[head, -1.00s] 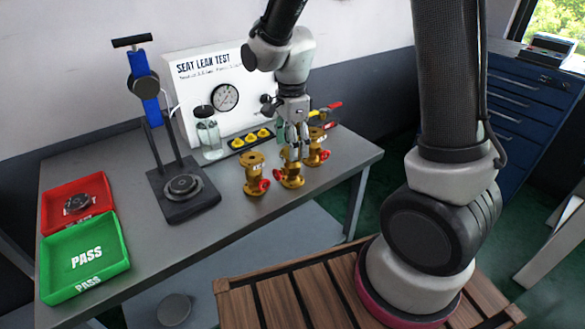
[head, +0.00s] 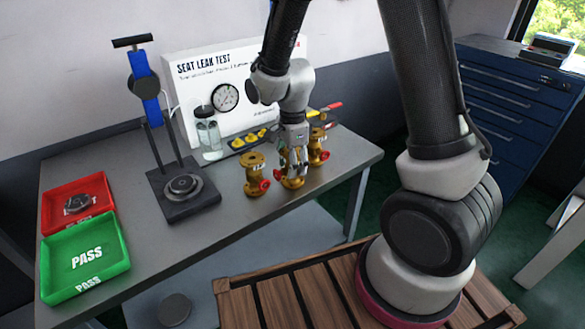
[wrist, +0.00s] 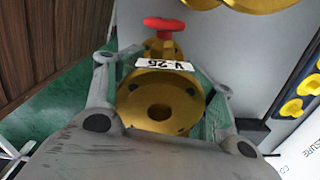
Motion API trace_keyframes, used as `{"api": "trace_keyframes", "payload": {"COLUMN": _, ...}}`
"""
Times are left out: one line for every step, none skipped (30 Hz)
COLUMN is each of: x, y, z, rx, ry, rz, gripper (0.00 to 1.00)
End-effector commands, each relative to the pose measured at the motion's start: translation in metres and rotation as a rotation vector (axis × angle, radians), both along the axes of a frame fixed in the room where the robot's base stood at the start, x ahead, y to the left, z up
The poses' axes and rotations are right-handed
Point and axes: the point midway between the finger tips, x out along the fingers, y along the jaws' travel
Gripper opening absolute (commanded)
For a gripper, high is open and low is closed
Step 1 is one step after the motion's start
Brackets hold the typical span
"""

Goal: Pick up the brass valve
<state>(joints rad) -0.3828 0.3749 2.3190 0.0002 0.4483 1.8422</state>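Three brass valves stand in a row on the grey bench: a left one (head: 255,176), a middle one (head: 292,183) and a right one (head: 318,148). My gripper (head: 293,168) is down over the middle valve, pointing downward. The gripper's spread fingers lie on either side of the flange, open. The fingertips are partly hidden, so contact with the valve cannot be told.
The neighbouring valves stand close on both sides. Behind are the seat leak test panel (head: 215,75) with a gauge and a glass jar (head: 208,131). A black and blue stand (head: 183,205), a red tray (head: 50,215) and a green PASS tray (head: 118,252) are at left.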

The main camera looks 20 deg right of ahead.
Motion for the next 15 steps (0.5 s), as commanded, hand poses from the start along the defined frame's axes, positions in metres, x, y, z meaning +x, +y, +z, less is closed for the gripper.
{"api": "trace_keyframes", "payload": {"x": 0.000, "y": 0.000, "z": 0.000, "rx": 0.000, "ry": -0.001, "rz": 0.000, "gripper": 0.06}}
{"api": "trace_keyframes", "payload": {"x": 0.000, "y": 0.000, "z": 0.000, "rx": 0.000, "ry": -0.001, "rz": 0.000, "gripper": 0.01}}
{"api": "trace_keyframes", "payload": {"x": 0.000, "y": 0.000, "z": 0.000, "rx": 0.000, "ry": -0.001, "rz": 0.000, "gripper": 0.00}}
{"api": "trace_keyframes", "payload": {"x": 0.000, "y": 0.000, "z": 0.000, "rx": 0.000, "ry": -0.001, "rz": 0.000, "gripper": 0.00}}
{"api": "trace_keyframes", "payload": {"x": 0.001, "y": 0.000, "z": 0.001, "rx": 0.001, "ry": -0.003, "rz": 0.001, "gripper": 0.00}}
{"api": "trace_keyframes", "payload": {"x": 0.001, "y": 0.000, "z": 0.001, "rx": 0.001, "ry": -0.003, "rz": 0.001, "gripper": 0.00}}
{"api": "trace_keyframes", "payload": {"x": 0.001, "y": 0.000, "z": 0.001, "rx": 0.001, "ry": -0.003, "rz": 0.001, "gripper": 0.00}}
{"api": "trace_keyframes", "payload": {"x": 0.001, "y": 0.000, "z": 0.001, "rx": 0.001, "ry": -0.003, "rz": 0.001, "gripper": 0.00}}
{"api": "trace_keyframes", "payload": {"x": 0.001, "y": 0.000, "z": 0.001, "rx": 0.001, "ry": -0.003, "rz": 0.001, "gripper": 0.00}}
{"api": "trace_keyframes", "payload": {"x": 0.001, "y": 0.000, "z": 0.001, "rx": 0.001, "ry": -0.003, "rz": 0.001, "gripper": 0.00}}
{"api": "trace_keyframes", "payload": {"x": 0.001, "y": 0.000, "z": 0.002, "rx": 0.001, "ry": -0.003, "rz": 0.001, "gripper": 0.00}}
{"api": "trace_keyframes", "payload": {"x": 0.001, "y": 0.000, "z": 0.003, "rx": 0.001, "ry": -0.004, "rz": 0.001, "gripper": 0.00}}
{"api": "trace_keyframes", "payload": {"x": 0.001, "y": 0.000, "z": 0.005, "rx": 0.002, "ry": -0.005, "rz": 0.001, "gripper": 0.00}}
{"api": "trace_keyframes", "payload": {"x": 0.002, "y": 0.001, "z": 0.008, "rx": 0.002, "ry": -0.006, "rz": 0.001, "gripper": 0.00}}
{"api": "trace_keyframes", "payload": {"x": 0.002, "y": 0.001, "z": 0.012, "rx": 0.003, "ry": -0.007, "rz": 0.001, "gripper": 0.00}}
